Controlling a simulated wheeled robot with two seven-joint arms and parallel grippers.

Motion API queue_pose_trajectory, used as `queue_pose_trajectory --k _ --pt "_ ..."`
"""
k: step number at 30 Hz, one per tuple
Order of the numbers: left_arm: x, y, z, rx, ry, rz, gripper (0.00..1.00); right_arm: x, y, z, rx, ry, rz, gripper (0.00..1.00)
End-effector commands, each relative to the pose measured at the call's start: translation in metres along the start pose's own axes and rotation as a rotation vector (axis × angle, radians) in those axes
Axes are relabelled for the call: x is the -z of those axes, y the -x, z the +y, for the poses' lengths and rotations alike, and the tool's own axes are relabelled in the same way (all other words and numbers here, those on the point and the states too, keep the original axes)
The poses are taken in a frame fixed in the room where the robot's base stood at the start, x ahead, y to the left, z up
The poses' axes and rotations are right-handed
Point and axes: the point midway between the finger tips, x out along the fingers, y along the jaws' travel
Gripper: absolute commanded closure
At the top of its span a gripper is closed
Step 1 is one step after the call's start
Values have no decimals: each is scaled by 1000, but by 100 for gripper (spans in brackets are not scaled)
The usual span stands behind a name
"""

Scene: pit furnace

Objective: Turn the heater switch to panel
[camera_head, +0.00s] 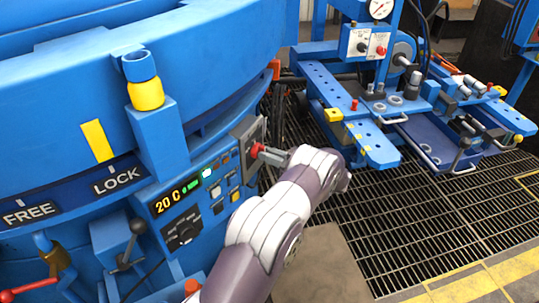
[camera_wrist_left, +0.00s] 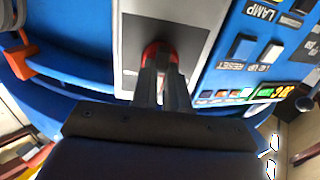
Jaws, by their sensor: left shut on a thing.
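The heater switch (camera_head: 257,150) is a red knob on a grey plate at the right end of the furnace's control panel. My left gripper (camera_head: 267,154) reaches it from the right and is shut on it. In the left wrist view the two fingers of my left gripper (camera_wrist_left: 163,75) close on the red knob (camera_wrist_left: 158,52), which sits on a pale plate (camera_wrist_left: 188,20) with a dark square. The fingers hide part of the knob, and I cannot read which position it points to. My right gripper is not in view.
The control panel (camera_head: 190,205) has a lit "20 C" display and several buttons. A lever (camera_head: 137,228) and a red handle (camera_head: 35,288) stand at the lower left. A blue cart (camera_head: 350,120) with gauge and tools stands at the right. Grating floor lies between.

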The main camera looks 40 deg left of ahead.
Motion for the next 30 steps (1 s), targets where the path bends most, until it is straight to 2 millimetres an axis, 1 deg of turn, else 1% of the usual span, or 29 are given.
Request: queue_pose_trajectory --k 1,2,3,4,11,14,17,24,27,30 --pt "-1 0 0 0 -2 -1 100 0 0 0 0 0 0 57" --pt "-1 0 0 0 -2 -1 83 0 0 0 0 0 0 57" --pt "-1 0 0 0 -2 -1 70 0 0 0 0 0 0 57" --pt "-1 0 0 0 -2 -1 61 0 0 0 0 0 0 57" --pt "0 0 0 0 0 0 61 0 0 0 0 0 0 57" --pt "0 4 0 -1 0 0 61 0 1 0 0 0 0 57" --pt "1 20 0 -3 0 0 61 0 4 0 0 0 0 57" --pt "0 86 0 -4 1 -1 61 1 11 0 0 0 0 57" --pt "0 107 0 -3 -1 -1 61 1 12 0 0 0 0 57" --pt "-1 121 0 -2 0 0 61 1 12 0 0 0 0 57"
